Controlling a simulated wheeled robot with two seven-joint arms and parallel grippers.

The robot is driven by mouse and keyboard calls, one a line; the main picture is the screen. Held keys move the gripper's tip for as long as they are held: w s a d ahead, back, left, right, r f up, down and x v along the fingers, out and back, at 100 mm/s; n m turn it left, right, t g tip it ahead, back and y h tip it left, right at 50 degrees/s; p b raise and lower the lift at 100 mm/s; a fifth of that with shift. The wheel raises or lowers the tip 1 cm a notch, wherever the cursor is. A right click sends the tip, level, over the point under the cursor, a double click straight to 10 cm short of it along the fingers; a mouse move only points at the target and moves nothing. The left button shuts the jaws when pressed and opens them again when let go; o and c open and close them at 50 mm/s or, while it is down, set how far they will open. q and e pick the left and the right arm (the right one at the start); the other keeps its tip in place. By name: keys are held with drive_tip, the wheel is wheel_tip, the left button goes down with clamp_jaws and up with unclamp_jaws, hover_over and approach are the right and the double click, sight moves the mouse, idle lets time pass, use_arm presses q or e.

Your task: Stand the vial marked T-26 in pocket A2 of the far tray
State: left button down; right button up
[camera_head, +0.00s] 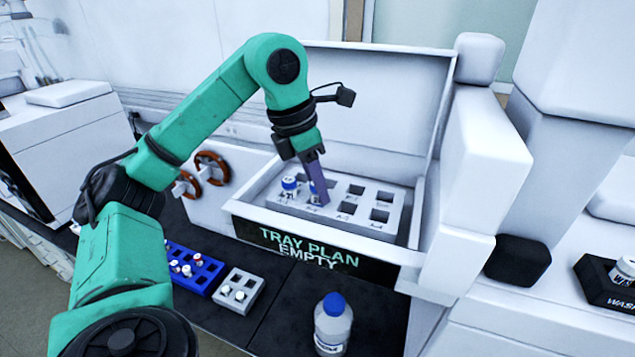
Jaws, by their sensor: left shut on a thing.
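My left gripper (319,201) reaches down into an open white box and is shut on a blue-capped vial (313,186), partly hidden by the fingers. Its marking is too small to read. The vial is upright at the left part of the grey pocket tray (333,221) inside the box. I cannot tell whether its base is seated in a pocket. Another blue-capped vial (289,184) stands just left of it in the same tray. Several dark square pockets on the tray's right are empty; their labels are not legible.
The box front (290,246) reads "TRAY PLAN EMPTY". A blue rack (205,280) and a small grey rack (252,283), both with small vials, sit on the dark bench. A blue-capped bottle (333,325) stands at the front. A black wash holder (603,290) is far right.

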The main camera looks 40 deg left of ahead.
use_arm(q)
drive_tip(key=shift+c, duration=0.6)
unclamp_jaws()
drive_tip(key=shift+f, duration=0.1)
wheel_tip(320, 180, up, 3)
drive_tip(key=p, duration=0.3)
drive_tip(key=shift+r, duration=2)
